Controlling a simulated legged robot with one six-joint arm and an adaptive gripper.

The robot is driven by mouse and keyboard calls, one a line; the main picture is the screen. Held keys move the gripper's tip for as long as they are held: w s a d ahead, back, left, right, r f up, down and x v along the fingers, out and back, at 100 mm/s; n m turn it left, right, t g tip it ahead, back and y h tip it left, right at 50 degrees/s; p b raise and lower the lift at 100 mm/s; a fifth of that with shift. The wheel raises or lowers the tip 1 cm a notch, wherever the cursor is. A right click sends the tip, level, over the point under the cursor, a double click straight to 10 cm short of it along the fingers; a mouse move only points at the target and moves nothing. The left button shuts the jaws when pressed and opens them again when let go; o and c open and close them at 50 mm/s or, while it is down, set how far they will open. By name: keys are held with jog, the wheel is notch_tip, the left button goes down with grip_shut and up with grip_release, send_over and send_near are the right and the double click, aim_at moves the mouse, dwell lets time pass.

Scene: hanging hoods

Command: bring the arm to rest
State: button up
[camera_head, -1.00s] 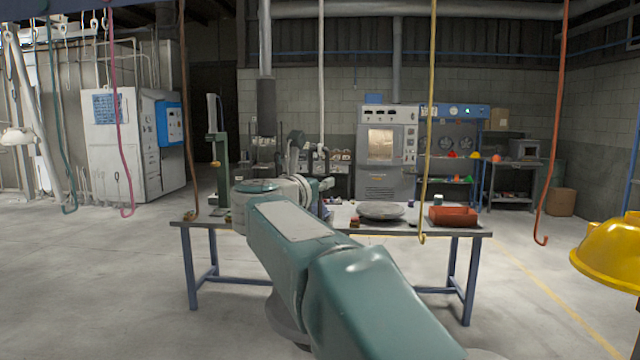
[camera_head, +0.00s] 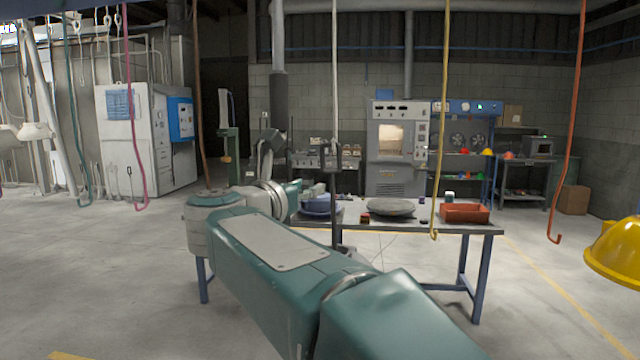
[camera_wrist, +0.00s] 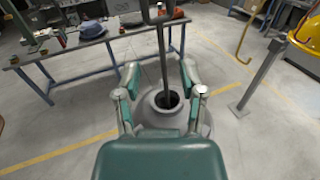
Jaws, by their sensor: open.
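My arm reaches forward across the lower middle of the body camera view, its elbow at the left of the table's front. My gripper (camera_head: 312,190) shows small past the wrist there. In the wrist view my gripper (camera_wrist: 160,72) has its two fingers spread wide with nothing held between them. A dark upright rod (camera_wrist: 163,60) shows between the fingers in that view, above a grey rounded piece with a dark opening (camera_wrist: 172,99). The rod (camera_head: 335,205) also shows in the body camera view, close to the gripper; whether they touch I cannot tell.
A table (camera_head: 480,230) with a blue item (camera_head: 318,205), a grey dish (camera_head: 390,207) and a red tray (camera_head: 464,213) stands ahead. Coloured hooks hang around, including a yellow one (camera_head: 441,130). A yellow hood (camera_head: 617,250) hangs at right. Open floor lies at left.

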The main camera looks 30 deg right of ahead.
jog(key=s+a+r+n+t+y, duration=0.15)
jog(key=a+n+t+y, duration=0.65)
jog(key=n, duration=0.9)
jog(key=s+a+f+n+y, duration=0.45)
jog(key=f+n+y, duration=0.4)
jog(key=n, duration=0.75)
jog(key=s+d+f+n+g, duration=0.1)
jog(key=s+f+n+g, duration=0.5)
jog(key=s+f, duration=0.3)
jog(key=s+d+f+n+g+h, duration=0.1)
jog(key=s+f+n+g, duration=0.5)
jog(key=f, duration=0.8)
jog(key=s+d+n, duration=0.1)
jog(key=s+n, duration=0.1)
jog(key=s, duration=0.1)
jog(key=shift+s+f, duration=0.3)
jog(key=shift+s, duration=0.05)
jog(key=shift+d+h, duration=0.15)
jog(key=shift+h, duration=0.1)
